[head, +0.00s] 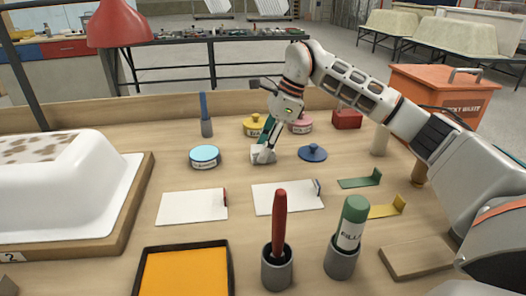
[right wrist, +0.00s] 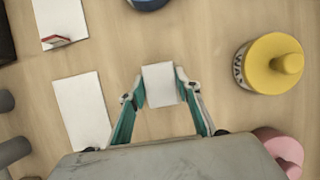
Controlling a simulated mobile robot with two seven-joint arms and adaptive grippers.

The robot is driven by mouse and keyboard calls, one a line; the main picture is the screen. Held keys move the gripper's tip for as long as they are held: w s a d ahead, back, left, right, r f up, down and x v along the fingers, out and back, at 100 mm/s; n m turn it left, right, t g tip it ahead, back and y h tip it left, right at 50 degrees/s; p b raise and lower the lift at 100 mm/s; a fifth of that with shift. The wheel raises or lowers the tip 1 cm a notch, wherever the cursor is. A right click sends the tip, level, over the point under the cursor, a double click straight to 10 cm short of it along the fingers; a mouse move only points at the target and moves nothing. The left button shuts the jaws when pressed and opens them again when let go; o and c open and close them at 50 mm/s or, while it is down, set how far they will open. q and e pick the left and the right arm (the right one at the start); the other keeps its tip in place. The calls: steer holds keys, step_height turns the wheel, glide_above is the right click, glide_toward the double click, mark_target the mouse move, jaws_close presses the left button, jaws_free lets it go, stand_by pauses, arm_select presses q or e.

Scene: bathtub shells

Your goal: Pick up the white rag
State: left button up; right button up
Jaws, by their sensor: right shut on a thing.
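The white rag (head: 262,155) is a small pale folded block near the middle of the workbench in the head view. In the right wrist view the rag (right wrist: 160,84) sits between the two fingertips. My right gripper (head: 266,146) points down, and its teal-lined fingers (right wrist: 160,92) are shut on the rag from both sides. The rag is at or close to the bench top; I cannot tell whether it touches. My left gripper is in neither view.
A yellow tin (head: 252,127) and a pink tin (head: 301,126) stand close behind the right gripper. A blue lid (head: 312,153) lies to its right, a light-blue-topped tin (head: 205,157) to its left. White sheets (head: 285,197) lie in front. A white tub shell (head: 70,190) fills the left.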

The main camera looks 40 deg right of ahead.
step_height(320, 180, up, 8)
steer(key=shift+f+p, duration=0.25)
steer(key=shift+p, duration=0.95)
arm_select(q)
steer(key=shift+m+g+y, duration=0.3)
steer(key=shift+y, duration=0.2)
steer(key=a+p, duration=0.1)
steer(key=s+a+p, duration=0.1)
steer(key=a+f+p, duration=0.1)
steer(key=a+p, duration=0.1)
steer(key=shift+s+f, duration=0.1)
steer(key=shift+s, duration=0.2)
arm_select(e)
step_height(320, 180, up, 12)
steer(key=shift+r, duration=0.15)
steer(key=shift+o, duration=1)
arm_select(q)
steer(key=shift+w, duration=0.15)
arm_select(e)
steer(key=shift+c, duration=0.5)
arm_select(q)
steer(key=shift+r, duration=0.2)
